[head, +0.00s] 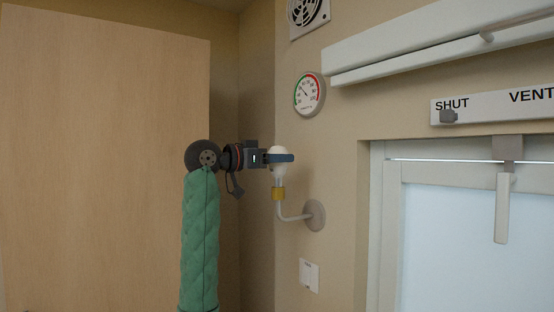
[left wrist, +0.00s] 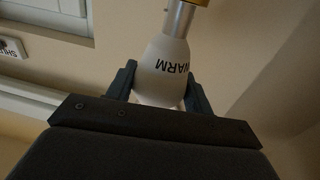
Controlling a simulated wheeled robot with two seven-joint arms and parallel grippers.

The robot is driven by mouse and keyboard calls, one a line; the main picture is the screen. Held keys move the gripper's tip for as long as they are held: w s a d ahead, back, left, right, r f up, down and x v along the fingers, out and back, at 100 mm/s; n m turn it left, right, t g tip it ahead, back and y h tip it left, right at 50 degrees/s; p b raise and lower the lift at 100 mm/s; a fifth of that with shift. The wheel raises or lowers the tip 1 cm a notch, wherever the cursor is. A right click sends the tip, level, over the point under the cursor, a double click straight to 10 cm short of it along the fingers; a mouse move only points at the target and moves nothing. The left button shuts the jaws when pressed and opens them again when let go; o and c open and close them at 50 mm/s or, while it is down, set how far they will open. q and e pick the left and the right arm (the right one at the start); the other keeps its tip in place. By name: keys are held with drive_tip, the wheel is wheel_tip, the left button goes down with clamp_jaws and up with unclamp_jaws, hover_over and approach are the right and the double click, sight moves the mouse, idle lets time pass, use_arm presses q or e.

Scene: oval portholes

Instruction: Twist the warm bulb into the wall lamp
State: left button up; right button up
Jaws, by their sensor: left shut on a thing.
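The warm bulb (head: 281,157) is white and upright, its rounded end up, above the wall lamp. In the left wrist view the bulb (left wrist: 163,72) carries the word WARM, and its silver neck meets the lamp's yellow socket (left wrist: 196,2). The wall lamp (head: 291,217) is a white bent arm on a round grey wall plate, with a yellow socket (head: 278,193) directly under the bulb. My left gripper (head: 282,158) is shut on the bulb, with a finger on either side of it. How deep the neck sits in the socket I cannot tell. My right gripper is not in view.
A round gauge (head: 309,94) and a vent grille (head: 309,14) are on the wall above. A light switch (head: 309,275) is below the lamp. A window (head: 475,235) with a SHUT/VENT strip (head: 490,106) is at right. A wooden panel (head: 100,150) stands at left.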

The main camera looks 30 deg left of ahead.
use_arm(q)
drive_tip(key=shift+f+b, duration=0.7)
drive_tip(key=shift+f, duration=0.3)
idle(0.6)
drive_tip(key=shift+h, duration=0.3)
drive_tip(key=shift+a+m+g+h, duration=0.1)
drive_tip(key=shift+m+g+h, duration=0.6)
drive_tip(key=shift+m+h, duration=0.15)
drive_tip(key=shift+m+g+h+b, duration=0.3)
drive_tip(key=shift+m+g+h, duration=0.45)
drive_tip(key=shift+h, duration=0.2)
drive_tip(key=shift+m+g+h, duration=0.8)
drive_tip(key=shift+g+h, duration=0.1)
drive_tip(key=shift+g, duration=0.15)
